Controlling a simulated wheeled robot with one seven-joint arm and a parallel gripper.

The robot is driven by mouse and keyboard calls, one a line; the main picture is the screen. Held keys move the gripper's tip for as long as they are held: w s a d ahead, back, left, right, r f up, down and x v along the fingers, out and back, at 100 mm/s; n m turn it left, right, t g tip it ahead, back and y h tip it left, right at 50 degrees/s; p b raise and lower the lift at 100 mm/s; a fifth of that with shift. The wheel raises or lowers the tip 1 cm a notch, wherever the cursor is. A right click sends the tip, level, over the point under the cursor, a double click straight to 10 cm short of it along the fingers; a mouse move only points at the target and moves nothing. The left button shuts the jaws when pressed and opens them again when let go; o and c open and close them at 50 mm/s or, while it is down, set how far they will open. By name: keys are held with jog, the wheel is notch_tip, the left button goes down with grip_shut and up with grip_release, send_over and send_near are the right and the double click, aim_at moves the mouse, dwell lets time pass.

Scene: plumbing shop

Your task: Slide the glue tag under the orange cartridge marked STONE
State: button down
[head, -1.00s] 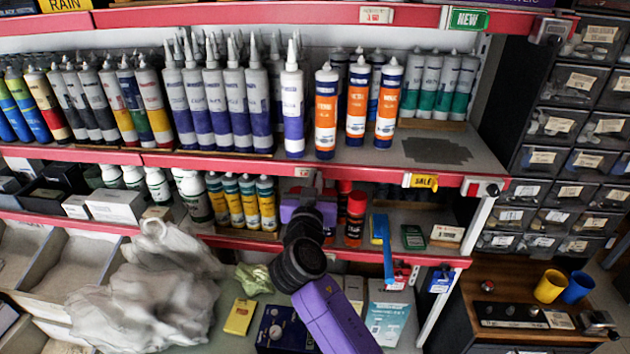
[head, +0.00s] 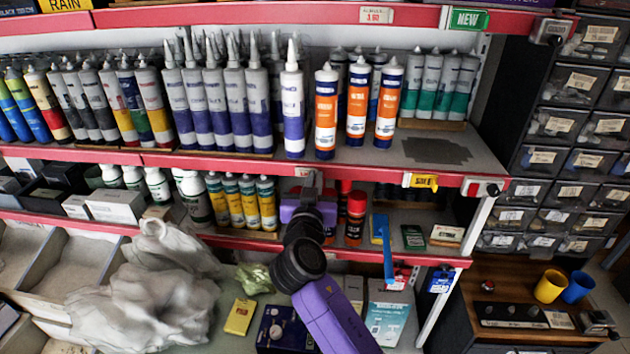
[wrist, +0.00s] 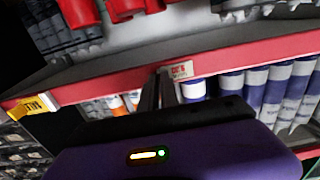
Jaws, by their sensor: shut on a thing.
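The glue tag (head: 304,172) is a small pale price tag with red print on the red shelf rail, below a lone white-and-purple cartridge (head: 292,105). In the wrist view the tag (wrist: 180,70) sits at my fingertips. My gripper (head: 311,184) is shut on it; its fingers (wrist: 160,85) partly cover it. Three orange cartridges stand upright on the shelf just right of the tag: left (head: 326,112), middle (head: 357,102) and right (head: 387,104). Their label words are too blurred to tell which reads STONE.
The rail between the glue tag and the SALE tag looks clear. Red-capped cans (head: 356,215) stand on the shelf below, beside my gripper.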

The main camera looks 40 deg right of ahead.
jog(key=s+d, duration=0.1)
jog(key=s, duration=0.1)
jog(key=s+d, duration=0.1)
jog(key=shift+s+d, duration=0.35)
jog(key=c, duration=1.6)
grip_release()
jog(key=b, duration=0.3)
send_near(336, 173)
jog(key=v, duration=0.2)
jog(key=shift+d, duration=0.1)
